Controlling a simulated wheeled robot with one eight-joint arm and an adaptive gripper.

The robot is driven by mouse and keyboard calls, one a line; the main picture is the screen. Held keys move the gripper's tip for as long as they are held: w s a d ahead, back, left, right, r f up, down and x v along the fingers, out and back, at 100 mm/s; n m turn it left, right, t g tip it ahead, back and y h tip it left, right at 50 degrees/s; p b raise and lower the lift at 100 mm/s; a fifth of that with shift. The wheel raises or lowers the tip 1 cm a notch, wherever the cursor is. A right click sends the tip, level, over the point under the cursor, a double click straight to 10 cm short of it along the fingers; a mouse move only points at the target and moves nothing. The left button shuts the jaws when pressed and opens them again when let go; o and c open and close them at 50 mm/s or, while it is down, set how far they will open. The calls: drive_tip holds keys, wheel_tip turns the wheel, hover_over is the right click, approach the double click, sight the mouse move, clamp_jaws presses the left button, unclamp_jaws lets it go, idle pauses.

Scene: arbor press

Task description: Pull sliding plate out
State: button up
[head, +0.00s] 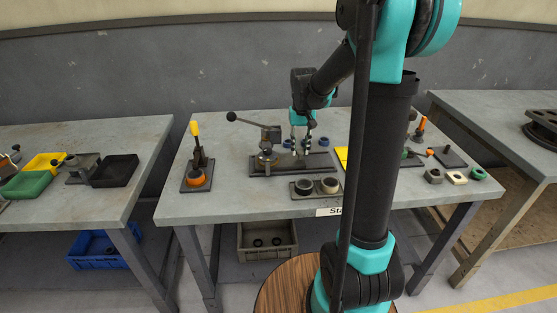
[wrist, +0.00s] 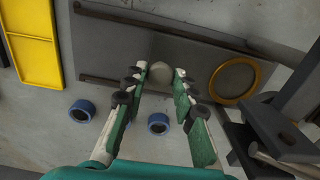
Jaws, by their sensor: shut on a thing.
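The arbor press (head: 266,150), with its ball-ended lever, stands at the left of a long dark base on the middle table. In the wrist view the sliding plate (wrist: 203,68) is a dark grey plate between two rails. A brass-coloured ring (wrist: 233,80) sits on its right part, and a round grey knob (wrist: 161,76) is on its left part. My gripper (wrist: 160,79) has its fingertips on either side of this knob and is shut on it. In the head view my gripper (head: 302,148) is over the right part of the base; its contact there is too small to tell.
Two blue rings (wrist: 82,110) (wrist: 158,123) lie on the table beside the base. A yellow tray (wrist: 30,40) is at the left in the wrist view. A holder with two round parts (head: 316,187) lies in front, and a yellow-handled tool (head: 196,155) stands left.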

drive_tip(key=shift+d, duration=5.4)
